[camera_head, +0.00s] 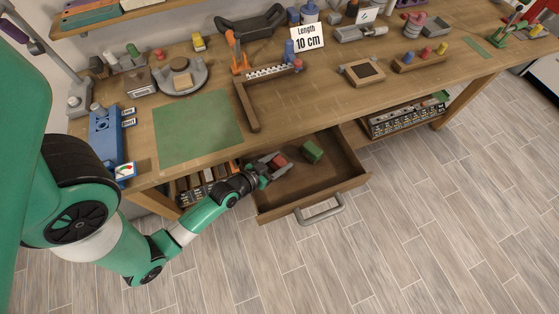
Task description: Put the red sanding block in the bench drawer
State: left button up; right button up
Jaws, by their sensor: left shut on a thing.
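The bench drawer (341,181) is pulled out below the front of the workbench, with its grey handle (322,210) facing the floor side. My left gripper (275,164) reaches in from the left over the left part of the drawer. It is shut on the red sanding block (280,161), which shows small between its fingers. The block is within the drawer's outline; whether it touches the drawer floor I cannot tell. A green block (313,151) lies in the drawer, to the right of the red one. My right gripper is not in view.
The wooden workbench (330,108) spans the view, with a green mat (197,130) at its front left. Shelves with small items flank the drawer below. The front right of the drawer is empty.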

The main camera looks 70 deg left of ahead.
aim_at(276, 164)
pick_arm(q)
jog(key=o, duration=1.4)
jog(key=shift+o, duration=0.2)
jog(key=shift+r+p, duration=0.15)
jog(key=shift+p, duration=0.15)
jog(key=v, duration=0.6)
jog(key=shift+s+d+b, duration=0.1)
jog(key=shift+s+b, duration=0.15)
jog(key=shift+b, duration=0.05)
jog(key=b+v, duration=0.2)
jog(key=v, duration=0.2)
jog(key=shift+s+b, duration=0.3)
jog(key=shift+s+d+r, duration=0.3)
jog(key=shift+r, duration=0.1)
